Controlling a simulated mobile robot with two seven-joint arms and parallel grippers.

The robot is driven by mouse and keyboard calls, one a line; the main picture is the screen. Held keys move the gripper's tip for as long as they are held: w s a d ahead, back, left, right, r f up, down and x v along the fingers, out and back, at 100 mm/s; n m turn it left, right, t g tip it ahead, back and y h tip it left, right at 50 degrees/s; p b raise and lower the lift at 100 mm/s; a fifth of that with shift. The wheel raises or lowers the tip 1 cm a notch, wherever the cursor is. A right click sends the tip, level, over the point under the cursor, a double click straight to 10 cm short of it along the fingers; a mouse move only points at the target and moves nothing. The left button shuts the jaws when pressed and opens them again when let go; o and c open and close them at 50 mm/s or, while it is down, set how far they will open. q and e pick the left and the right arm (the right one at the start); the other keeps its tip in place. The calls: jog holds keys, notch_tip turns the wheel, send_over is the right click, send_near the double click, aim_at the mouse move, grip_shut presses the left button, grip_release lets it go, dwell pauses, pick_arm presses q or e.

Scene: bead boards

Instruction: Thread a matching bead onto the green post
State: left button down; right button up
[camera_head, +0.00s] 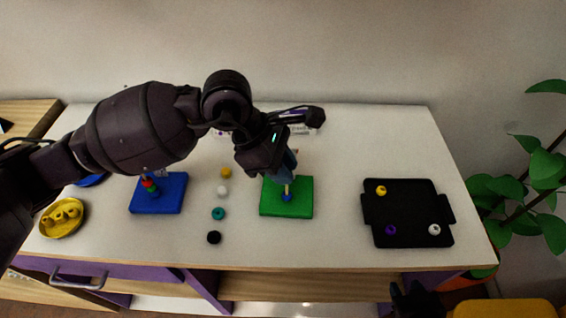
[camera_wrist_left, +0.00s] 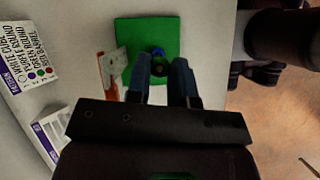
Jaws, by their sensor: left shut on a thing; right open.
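The green board (camera_head: 300,208) lies at the table's middle with a pale upright post (camera_head: 286,188) and a blue bead (camera_head: 286,197) low on it. My left gripper (camera_head: 286,178) is just above the post, pointing down. In the left wrist view its fingers (camera_wrist_left: 164,82) are closed on a small dark bead (camera_wrist_left: 163,69), its colour unclear, over the green board (camera_wrist_left: 133,30) and near the blue bead (camera_wrist_left: 158,51). I cannot tell whether the held bead is around the post. My right gripper (camera_head: 412,292) is open at the bottom edge, away from the board.
Yellow (camera_head: 226,172), white (camera_head: 222,191), teal (camera_head: 218,213) and black (camera_head: 214,237) beads lie left of the green board. A blue board (camera_head: 172,204) and yellow bowl (camera_head: 49,231) are further left. A black tray (camera_head: 408,208) with 3 beads is right. A printed card (camera_wrist_left: 22,58) stands behind.

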jog(key=shift+f, duration=0.1)
pick_arm(q)
jog(key=c, duration=0.9)
grip_release()
jog(key=v, duration=1)
jog(key=shift+a+r+p, duration=0.15)
jog(key=shift+r+p, duration=0.15)
jog(key=shift+r, duration=0.05)
pick_arm(e)
jog(key=shift+w+r, duration=0.45)
jog(key=shift+r, duration=0.35)
jog(key=shift+w+a+r, duration=0.1)
jog(key=shift+r, duration=0.1)
